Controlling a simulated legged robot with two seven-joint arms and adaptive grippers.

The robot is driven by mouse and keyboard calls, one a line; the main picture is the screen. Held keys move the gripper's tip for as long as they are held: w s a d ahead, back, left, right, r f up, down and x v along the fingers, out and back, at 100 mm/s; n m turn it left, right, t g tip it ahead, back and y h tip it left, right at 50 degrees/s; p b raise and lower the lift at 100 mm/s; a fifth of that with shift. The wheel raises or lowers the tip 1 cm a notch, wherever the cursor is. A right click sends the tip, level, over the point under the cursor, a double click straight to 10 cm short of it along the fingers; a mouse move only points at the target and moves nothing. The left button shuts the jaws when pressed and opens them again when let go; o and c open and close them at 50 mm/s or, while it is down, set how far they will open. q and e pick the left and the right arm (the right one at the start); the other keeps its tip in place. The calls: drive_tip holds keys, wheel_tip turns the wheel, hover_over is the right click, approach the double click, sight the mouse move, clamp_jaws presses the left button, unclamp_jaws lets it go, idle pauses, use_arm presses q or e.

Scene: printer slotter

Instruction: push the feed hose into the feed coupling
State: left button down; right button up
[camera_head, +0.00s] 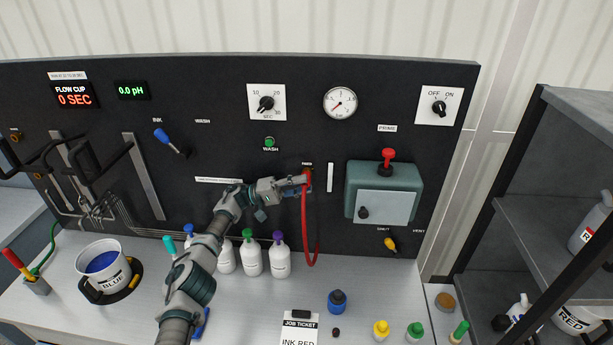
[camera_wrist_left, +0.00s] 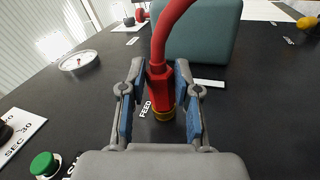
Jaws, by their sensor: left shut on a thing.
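My left gripper (camera_head: 302,182) is at the black panel, shut on the red end fitting of the feed hose (camera_head: 316,240). In the left wrist view the blue-padded fingers (camera_wrist_left: 160,95) stand on both sides of the red fitting (camera_wrist_left: 160,86). The hose arches up from it there; in the head view it hangs in a loop below the gripper. The brass ring of the feed coupling (camera_wrist_left: 164,114) shows at the fitting's lower end, next to the FEED label. Fitting and ring look in line and touching; how deep the fitting sits is hidden. My right gripper is out of view.
A teal box (camera_head: 408,180) with a red knob is right of the hose. White bottles (camera_head: 251,258) stand on the bench below the arm. A blue ink bucket (camera_head: 103,268) stands at left.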

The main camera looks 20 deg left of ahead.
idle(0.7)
use_arm(q)
drive_tip(key=shift+r, duration=0.1)
drive_tip(key=shift+r, duration=0.2)
drive_tip(key=y+p, duration=0.2)
drive_tip(key=p, duration=0.2)
drive_tip(key=g+y+p, duration=0.1)
drive_tip(key=y+p, duration=0.1)
drive_tip(key=p, duration=0.3)
drive_tip(key=r+y+p, duration=0.1)
drive_tip(key=y+p, duration=0.1)
drive_tip(key=p, duration=0.3)
drive_tip(key=shift+g+y, duration=0.3)
drive_tip(key=shift+y, duration=0.1)
drive_tip(key=shift+w+f+y, duration=0.1)
drive_tip(key=shift+f+y, duration=0.05)
drive_tip(key=shift+y, duration=0.65)
drive_tip(key=shift+g+y, duration=0.4)
drive_tip(key=shift+y, duration=0.3)
drive_tip(key=shift+d, duration=0.1)
